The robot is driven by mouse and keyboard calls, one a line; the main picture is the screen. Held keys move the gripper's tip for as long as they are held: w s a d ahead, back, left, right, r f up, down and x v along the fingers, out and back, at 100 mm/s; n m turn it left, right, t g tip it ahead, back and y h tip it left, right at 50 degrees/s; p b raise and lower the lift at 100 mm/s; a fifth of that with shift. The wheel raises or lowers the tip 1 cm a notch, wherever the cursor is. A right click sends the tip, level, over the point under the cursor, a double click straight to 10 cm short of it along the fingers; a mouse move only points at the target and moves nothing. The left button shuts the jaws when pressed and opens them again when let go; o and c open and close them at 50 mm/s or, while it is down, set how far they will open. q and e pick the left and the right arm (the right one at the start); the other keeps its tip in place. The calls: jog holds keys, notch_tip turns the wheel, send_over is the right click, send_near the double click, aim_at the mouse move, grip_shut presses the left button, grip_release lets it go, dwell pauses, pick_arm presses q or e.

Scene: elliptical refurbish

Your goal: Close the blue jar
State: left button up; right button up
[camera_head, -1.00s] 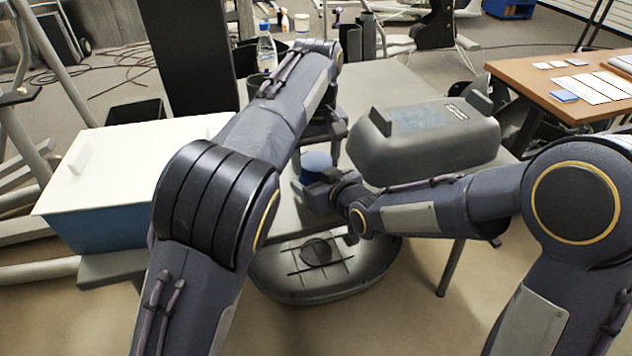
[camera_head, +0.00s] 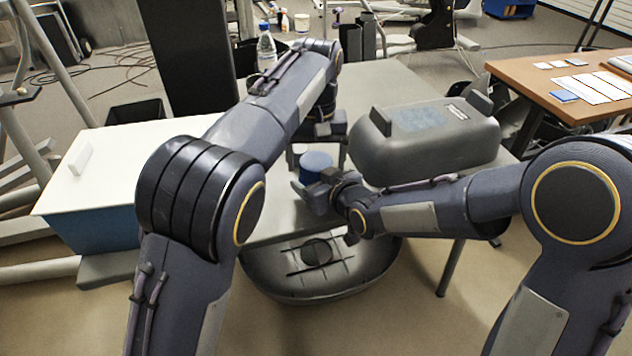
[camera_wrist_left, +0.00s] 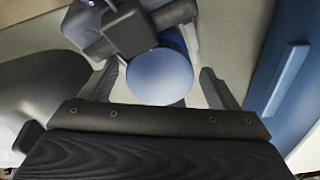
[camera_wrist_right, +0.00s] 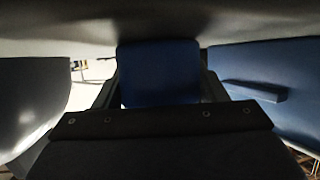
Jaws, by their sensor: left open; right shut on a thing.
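The blue jar (camera_head: 316,161) stands upright near the front edge of the grey table. Its round, light blue top (camera_wrist_left: 160,76) fills the space between the left fingers in the left wrist view. My right gripper (camera_head: 312,176) is shut on the jar from the front, low on its side. The right wrist view shows the jar's dark blue side (camera_wrist_right: 160,72) between the fingers. My left gripper (camera_head: 322,148) is open, pointing down above the jar, with one finger on each side. I cannot tell whether its fingers touch the jar.
A grey, rounded case (camera_head: 430,146) stands on the table (camera_head: 385,80) right of the jar. A white-topped blue box (camera_head: 90,222) is at the left. A water bottle (camera_head: 266,48) stands behind. A dark rounded base (camera_head: 310,280) lies below the table edge.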

pick_arm(q)
jog(key=shift+r, duration=2.25)
jog(key=shift+c, duration=1.2)
jog(key=shift+d+r, duration=0.1)
jog(key=shift+c, duration=0.2)
jog(key=shift+d+r+m, duration=0.1)
jog(key=shift+r+m, duration=0.2)
jog(key=shift+r, duration=0.25)
jog(key=shift+a+r+m, duration=0.2)
jog(key=shift+r+m, duration=0.1)
jog(key=shift+r, duration=0.8)
